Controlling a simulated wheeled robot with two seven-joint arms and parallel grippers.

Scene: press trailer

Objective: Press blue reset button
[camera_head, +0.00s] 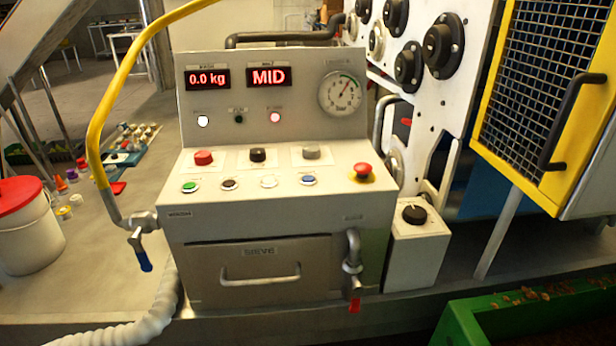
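The blue button (308,179) is small and round with a light rim. It sits at the right end of the front row of buttons on the sloped top of the grey control console (275,210). A white button (269,181) is to its left, and a red mushroom button (362,170) on a yellow base is to its right. A grey knob (311,152) stands behind it. Nothing covers the blue button. Neither of my grippers shows in the head view.
A yellow hose (94,125) arches over the console's left side. A yellow-framed mesh door (540,90) stands at the right. A green bin (470,325) is at lower right.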

